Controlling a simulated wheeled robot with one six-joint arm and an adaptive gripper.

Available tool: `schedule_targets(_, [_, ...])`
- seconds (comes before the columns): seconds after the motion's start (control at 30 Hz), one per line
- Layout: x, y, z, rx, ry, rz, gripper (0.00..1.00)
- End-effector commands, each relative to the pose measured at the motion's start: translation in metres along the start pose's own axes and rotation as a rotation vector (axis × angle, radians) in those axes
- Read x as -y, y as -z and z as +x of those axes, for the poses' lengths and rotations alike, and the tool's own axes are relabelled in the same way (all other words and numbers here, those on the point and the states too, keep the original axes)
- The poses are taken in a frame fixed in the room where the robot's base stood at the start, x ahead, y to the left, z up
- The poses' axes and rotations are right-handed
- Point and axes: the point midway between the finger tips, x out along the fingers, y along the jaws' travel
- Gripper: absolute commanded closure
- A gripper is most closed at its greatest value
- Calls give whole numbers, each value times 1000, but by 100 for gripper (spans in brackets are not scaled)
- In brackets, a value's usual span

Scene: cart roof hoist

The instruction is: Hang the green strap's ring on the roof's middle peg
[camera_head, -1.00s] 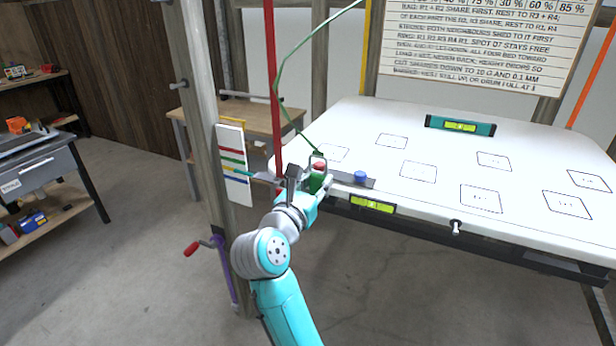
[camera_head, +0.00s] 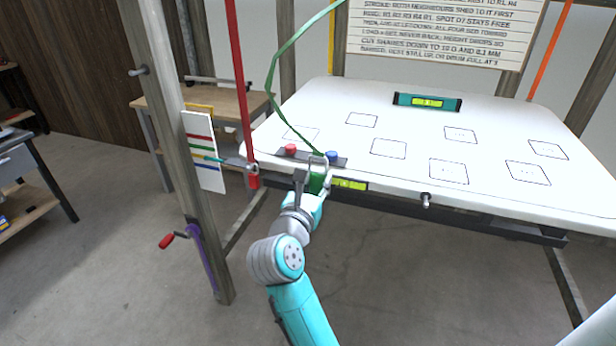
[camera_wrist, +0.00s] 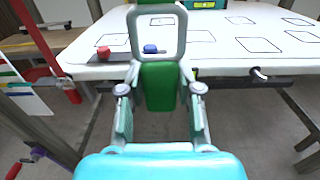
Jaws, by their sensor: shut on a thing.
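My gripper (camera_head: 313,186) is shut on the green block (camera_wrist: 160,87) below the strap's grey ring. The ring (camera_wrist: 157,34) is a rounded rectangular loop standing upright above the fingers in the wrist view. The green strap (camera_head: 272,88) runs from the ring up and left, then up to the top of the picture. The white roof (camera_head: 300,110) lies beyond the gripper. A peg (camera_head: 426,200) juts from its front edge, right of the ring and apart from it; it also shows in the wrist view (camera_wrist: 260,73). Any other pegs on this edge are hidden or unclear.
Red (camera_head: 290,149) and blue (camera_head: 332,156) knobs sit on a dark strip at the roof's near left. A level (camera_head: 349,184) is on the front edge, right beside my gripper. A wooden post (camera_head: 172,130) and red strap (camera_head: 240,80) stand left. Floor before the roof is clear.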

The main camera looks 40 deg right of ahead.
Motion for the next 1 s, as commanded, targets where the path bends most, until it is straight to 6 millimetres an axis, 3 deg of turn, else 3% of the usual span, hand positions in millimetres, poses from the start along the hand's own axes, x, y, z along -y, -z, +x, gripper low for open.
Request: schedule_targets(1.0, [64, 41, 20, 0, 1, -1, 100])
